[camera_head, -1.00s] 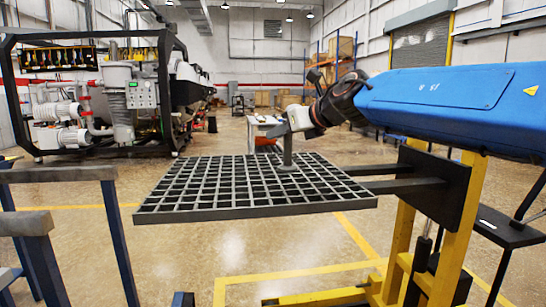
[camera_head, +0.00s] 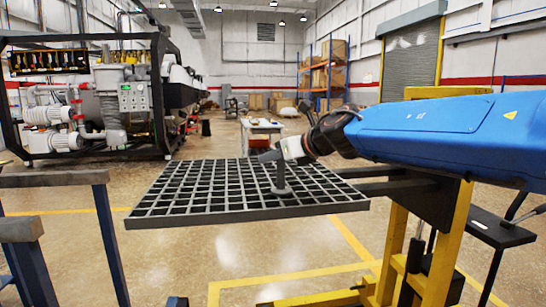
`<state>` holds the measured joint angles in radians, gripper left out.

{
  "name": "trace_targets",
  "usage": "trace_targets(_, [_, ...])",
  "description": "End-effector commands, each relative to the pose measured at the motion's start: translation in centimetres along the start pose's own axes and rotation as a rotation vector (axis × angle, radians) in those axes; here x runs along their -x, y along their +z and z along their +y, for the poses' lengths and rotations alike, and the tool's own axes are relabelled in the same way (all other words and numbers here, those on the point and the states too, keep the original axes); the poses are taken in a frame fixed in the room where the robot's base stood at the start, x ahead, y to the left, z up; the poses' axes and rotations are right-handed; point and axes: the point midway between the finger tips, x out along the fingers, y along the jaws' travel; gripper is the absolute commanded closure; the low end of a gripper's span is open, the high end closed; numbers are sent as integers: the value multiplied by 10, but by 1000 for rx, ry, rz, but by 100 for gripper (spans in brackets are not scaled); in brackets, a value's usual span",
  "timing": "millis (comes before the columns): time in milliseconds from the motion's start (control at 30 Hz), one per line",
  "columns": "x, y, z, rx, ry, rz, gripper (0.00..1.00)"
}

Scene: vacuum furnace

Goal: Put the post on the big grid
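The post (camera_head: 281,178) is a small grey upright piece with a wider foot. It appears over the middle to right part of the big grid (camera_head: 250,214), a dark flat lattice. I cannot tell for sure whether its foot touches the bars. My gripper (camera_head: 276,159) comes in from the right at the post's top and appears shut on it. The fingers are small and grey against the grid, so their exact grip is hard to see.
The grid rests on the dark forks (camera_head: 395,188) of a yellow lift (camera_head: 394,245) at the right. Dark-topped rails (camera_head: 55,180) stand at the left. The furnace machine (camera_head: 90,95) is behind left. A small table (camera_head: 262,128) stands beyond the grid.

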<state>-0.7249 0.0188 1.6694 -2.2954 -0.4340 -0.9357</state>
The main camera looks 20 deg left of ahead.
Motion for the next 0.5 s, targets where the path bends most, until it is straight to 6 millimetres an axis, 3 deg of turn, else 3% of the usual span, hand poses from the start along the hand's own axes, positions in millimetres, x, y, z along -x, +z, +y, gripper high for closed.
trace_targets(400, [1,3,0,1,0,0,63])
trace_targets(500, [11,3,0,0,0,-1,63])
